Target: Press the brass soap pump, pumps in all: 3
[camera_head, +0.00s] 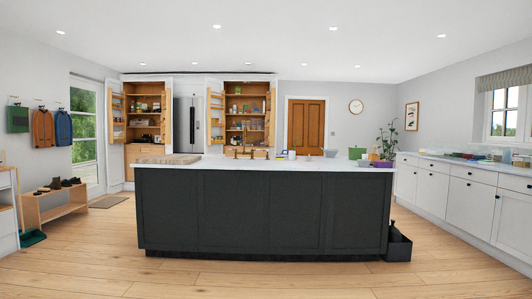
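Small brass fittings (243,153) stand on the white top of the kitchen island (300,165), left of its middle and toward the far side. They are far off and too small for me to tell a soap pump from the tap parts. My gripper is not in view, and nothing touches the fittings.
The island's dark front (265,210) stands between me and the fittings. A wooden board (168,159) lies on its left end; a plant (388,140) and a purple bowl (382,164) are at its right. A dark bin (398,245) stands by its right end. The wood floor in front is clear.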

